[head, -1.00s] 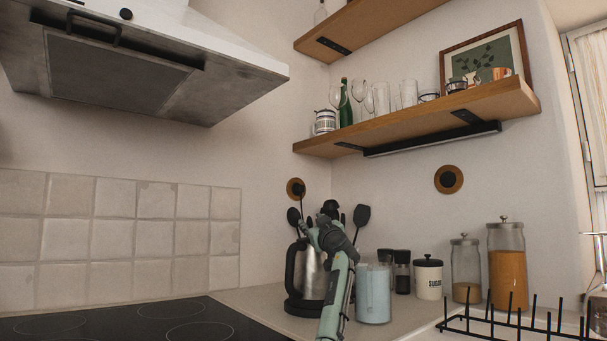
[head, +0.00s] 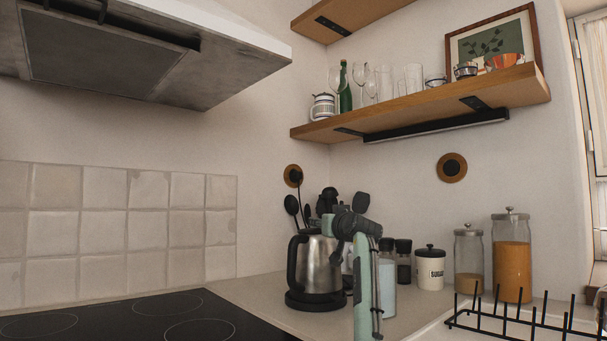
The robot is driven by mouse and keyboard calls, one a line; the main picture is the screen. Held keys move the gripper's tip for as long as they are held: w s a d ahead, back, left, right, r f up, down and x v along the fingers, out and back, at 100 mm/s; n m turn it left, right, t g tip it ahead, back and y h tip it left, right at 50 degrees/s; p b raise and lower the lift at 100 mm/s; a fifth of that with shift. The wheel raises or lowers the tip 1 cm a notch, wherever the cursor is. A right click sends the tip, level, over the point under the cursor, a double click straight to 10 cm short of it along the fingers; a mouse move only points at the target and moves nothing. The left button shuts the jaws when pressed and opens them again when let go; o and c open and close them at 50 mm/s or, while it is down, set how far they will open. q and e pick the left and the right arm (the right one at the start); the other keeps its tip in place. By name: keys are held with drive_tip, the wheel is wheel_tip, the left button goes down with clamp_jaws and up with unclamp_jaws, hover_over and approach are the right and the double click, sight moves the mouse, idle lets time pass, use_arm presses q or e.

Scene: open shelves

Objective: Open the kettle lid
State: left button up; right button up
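The kettle (head: 317,266) is brushed steel with a black handle on its left side. It stands upright on a black base on the counter, in the corner. Its top is partly covered by my gripper and dark utensils behind, and I see no raised lid. My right gripper (head: 331,228) is at the kettle's upper right edge, at about lid height. Its arm rises from the bottom of the view, right of the kettle. The fingers are small and overlap the dark background, so their opening and any contact are unclear. My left gripper is not in view.
Dark utensils (head: 328,200) stand behind the kettle. A light-blue jar (head: 387,288), dark-lidded jars (head: 403,262), a sugar canister (head: 430,270) and glass jars (head: 512,262) stand to the right. A black dish rack (head: 510,322) is front right. A cooktop (head: 130,318) lies left; a shelf (head: 420,105) hangs above.

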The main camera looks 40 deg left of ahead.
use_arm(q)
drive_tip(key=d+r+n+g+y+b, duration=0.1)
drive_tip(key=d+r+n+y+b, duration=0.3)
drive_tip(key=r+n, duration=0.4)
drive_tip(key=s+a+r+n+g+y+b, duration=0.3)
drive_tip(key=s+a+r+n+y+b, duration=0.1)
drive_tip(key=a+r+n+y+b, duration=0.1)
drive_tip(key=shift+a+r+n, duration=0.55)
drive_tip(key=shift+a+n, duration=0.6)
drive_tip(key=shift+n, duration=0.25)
